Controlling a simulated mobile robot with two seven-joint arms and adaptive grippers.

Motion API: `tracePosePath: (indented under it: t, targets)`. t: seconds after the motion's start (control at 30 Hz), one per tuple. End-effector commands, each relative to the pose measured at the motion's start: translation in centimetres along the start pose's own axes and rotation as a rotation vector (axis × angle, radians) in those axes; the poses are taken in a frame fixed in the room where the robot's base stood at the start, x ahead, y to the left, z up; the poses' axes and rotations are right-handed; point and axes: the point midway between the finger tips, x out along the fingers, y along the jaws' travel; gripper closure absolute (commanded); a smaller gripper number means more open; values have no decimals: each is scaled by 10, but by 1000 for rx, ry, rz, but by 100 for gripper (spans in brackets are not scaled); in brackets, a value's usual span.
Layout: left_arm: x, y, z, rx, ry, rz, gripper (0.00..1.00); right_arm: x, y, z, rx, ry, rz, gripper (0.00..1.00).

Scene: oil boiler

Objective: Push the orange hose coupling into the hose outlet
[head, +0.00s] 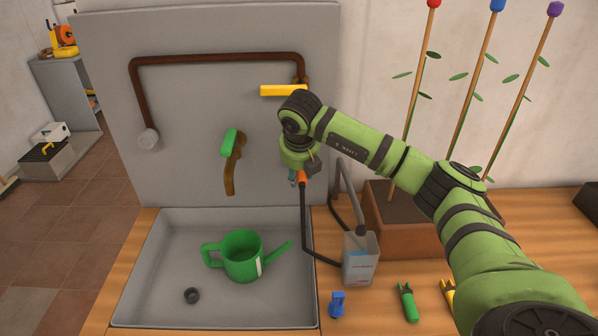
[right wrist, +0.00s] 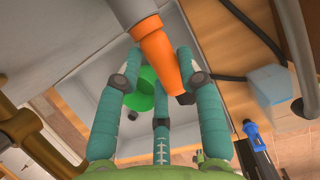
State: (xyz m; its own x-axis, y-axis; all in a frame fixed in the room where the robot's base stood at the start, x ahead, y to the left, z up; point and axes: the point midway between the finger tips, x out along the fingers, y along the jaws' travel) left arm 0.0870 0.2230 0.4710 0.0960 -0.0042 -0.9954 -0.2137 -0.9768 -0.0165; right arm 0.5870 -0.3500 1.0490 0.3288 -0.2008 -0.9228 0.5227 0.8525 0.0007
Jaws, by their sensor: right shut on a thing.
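The orange hose coupling (right wrist: 157,52) is between the teal fingers of my right gripper (right wrist: 160,62), which is shut on it. In the head view a little of the coupling (head: 301,176) shows below my right gripper (head: 297,178), in front of the grey panel. A black hose (head: 304,220) hangs from its lower end. In the right wrist view a grey pipe end (right wrist: 132,10), apparently the hose outlet, meets the coupling's wide end. I cannot tell how deep they join. The arm hides the outlet in the head view. My left gripper is out of view.
The hose leads to a grey canister (head: 359,262) right of the sink (head: 180,250), which holds a green watering can (head: 243,257). A yellow lever (head: 283,90) and a brown tap with a green handle (head: 229,143) are close by. A planter (head: 400,222) stands right.

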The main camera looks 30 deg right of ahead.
Motion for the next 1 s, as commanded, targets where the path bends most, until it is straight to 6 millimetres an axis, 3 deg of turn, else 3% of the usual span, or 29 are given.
tracePosePath:
  t: [1.0]
  targets:
    - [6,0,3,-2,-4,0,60,-14,0,-37,-1,2,0,97]
